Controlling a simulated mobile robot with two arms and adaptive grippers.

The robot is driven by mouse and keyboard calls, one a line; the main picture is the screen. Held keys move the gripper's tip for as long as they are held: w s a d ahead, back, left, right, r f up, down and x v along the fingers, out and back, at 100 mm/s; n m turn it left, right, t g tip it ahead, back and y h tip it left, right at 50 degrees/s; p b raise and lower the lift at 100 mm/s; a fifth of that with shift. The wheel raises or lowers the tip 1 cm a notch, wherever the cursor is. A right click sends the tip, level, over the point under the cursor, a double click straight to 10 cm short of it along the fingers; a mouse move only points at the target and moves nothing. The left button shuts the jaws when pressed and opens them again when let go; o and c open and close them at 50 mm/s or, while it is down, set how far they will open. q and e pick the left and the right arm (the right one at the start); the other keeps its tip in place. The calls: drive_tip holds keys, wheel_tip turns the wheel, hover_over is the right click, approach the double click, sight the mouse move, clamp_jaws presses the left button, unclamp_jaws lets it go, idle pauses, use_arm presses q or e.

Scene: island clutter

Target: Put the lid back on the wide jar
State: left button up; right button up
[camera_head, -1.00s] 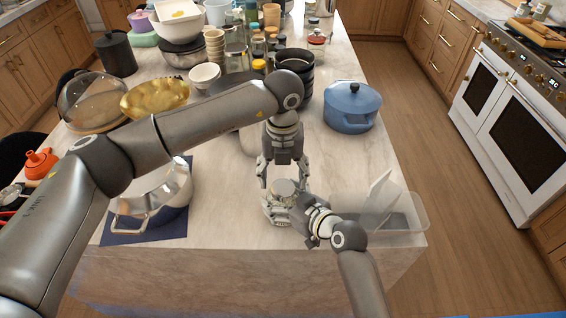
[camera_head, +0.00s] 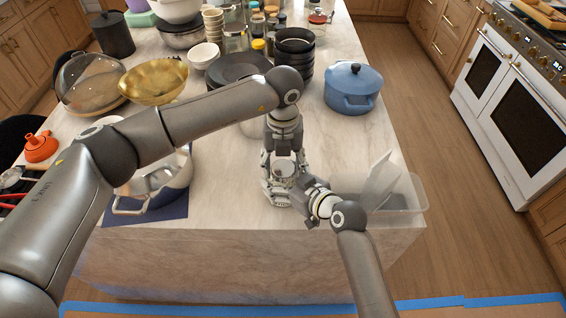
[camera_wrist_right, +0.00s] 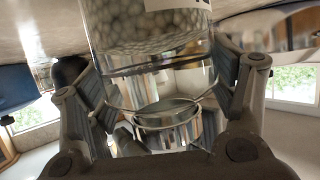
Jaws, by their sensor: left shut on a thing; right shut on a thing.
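The wide jar (camera_head: 283,198) stands upright near the front edge of the island. In the right wrist view it is clear glass (camera_wrist_right: 150,30) with white balls inside and a pale label. My right gripper (camera_head: 291,196) is shut around its side; its fingers show on both sides of the glass in the wrist view. My left gripper (camera_head: 284,168) points down over the jar, shut on the round silver lid (camera_head: 285,167). The shiny metal lid (camera_wrist_right: 168,125) also shows by the jar's mouth in the wrist view. I cannot tell whether it touches the rim.
A clear bin (camera_head: 402,204) stands to the right by the front edge. A blue pot (camera_head: 352,88) is behind it. A steel pot (camera_head: 155,188) sits on a dark mat (camera_head: 174,211) at left. Black bowls (camera_head: 296,62) are stacked farther back.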

use_arm(q)
drive_tip(key=shift+m, duration=0.9)
drive_tip(key=o, duration=1.2)
wheel_tip(320, 180, up, 12)
use_arm(e)
drive_tip(key=o, duration=2)
